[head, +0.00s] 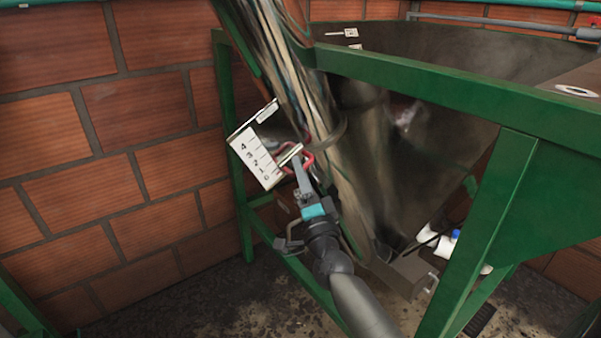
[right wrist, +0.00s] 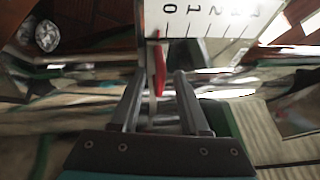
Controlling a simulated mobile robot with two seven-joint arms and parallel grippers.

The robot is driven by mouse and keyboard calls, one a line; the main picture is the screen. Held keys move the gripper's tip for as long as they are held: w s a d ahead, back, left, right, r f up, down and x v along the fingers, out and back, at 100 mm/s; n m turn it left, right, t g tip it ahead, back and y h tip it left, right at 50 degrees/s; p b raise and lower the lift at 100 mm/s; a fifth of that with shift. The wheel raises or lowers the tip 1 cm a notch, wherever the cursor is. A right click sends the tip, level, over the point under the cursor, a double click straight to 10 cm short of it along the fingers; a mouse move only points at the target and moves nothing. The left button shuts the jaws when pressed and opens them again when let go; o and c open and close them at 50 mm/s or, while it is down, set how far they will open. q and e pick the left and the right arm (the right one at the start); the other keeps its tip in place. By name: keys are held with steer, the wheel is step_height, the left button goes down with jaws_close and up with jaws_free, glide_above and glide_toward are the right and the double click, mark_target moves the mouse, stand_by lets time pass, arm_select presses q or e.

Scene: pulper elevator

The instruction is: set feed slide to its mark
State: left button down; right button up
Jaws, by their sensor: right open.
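A white scale plate (head: 257,158) with black numbers from 0 up to 4 stands tilted beside the chute in the head view. Its 0 end also shows at the top of the right wrist view (right wrist: 195,14). A red handle (head: 308,160) sits by the scale's low end; in the right wrist view the red part (right wrist: 159,82) is close to the 0 line. My right gripper (head: 299,170) is open at the handle. In the right wrist view its fingers (right wrist: 159,76) stand on either side of the red part, with gaps showing. My left gripper is not in view.
The worn chute (head: 335,150) runs down just right of the scale. A green frame (head: 450,88) carries the large hopper (head: 440,50) at the right. A brick wall (head: 100,170) closes off the left. White pipe fittings (head: 446,243) lie low at the right.

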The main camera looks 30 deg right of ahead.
steer(key=shift+w+d+r, duration=0.15)
steer(key=shift+w+r, duration=0.05)
steer(key=shift+w, duration=0.3)
steer(key=shift+c, duration=0.4)
jaws_close()
stand_by(0.8)
